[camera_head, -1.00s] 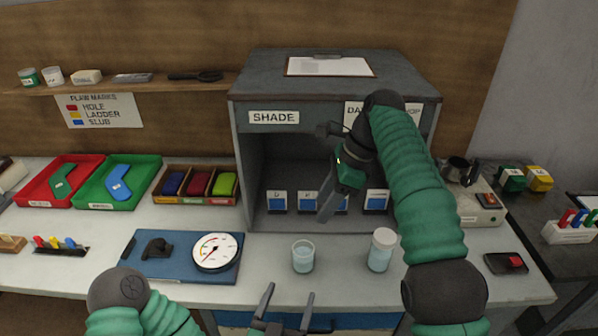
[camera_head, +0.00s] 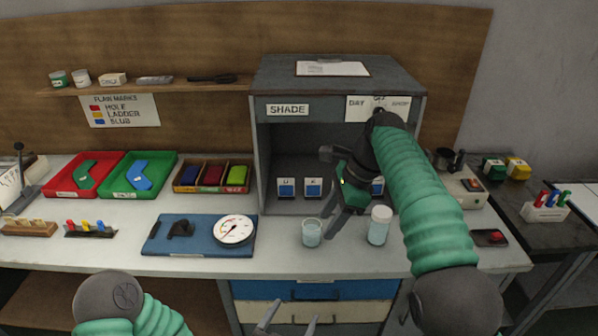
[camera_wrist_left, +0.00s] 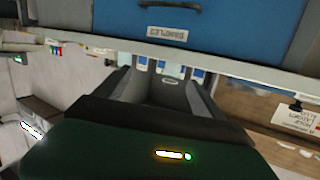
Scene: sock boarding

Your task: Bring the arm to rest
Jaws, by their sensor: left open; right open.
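My left gripper (camera_head: 287,322) is at the bottom edge of the head view, in front of the bench and its drawers. Its two fingers are apart with nothing between them. In the left wrist view the fingers (camera_wrist_left: 165,92) are also spread and empty, below a blue drawer front (camera_wrist_left: 200,25). My right gripper (camera_head: 333,190) is in front of the open cabinet (camera_head: 262,150). Its fingers are apart, and I see nothing held. Its lower finger hangs near the glass of liquid (camera_head: 312,235); whether they touch I cannot tell. The right arm hides part of the cabinet's right side.
A white-capped jar (camera_head: 378,228) stands right of the glass, close to my right arm. A blue board with a dial gauge (camera_head: 233,230), a red tray (camera_head: 62,182) and a green tray (camera_head: 115,185) lie to the left. A small device (camera_head: 490,238) lies at the right.

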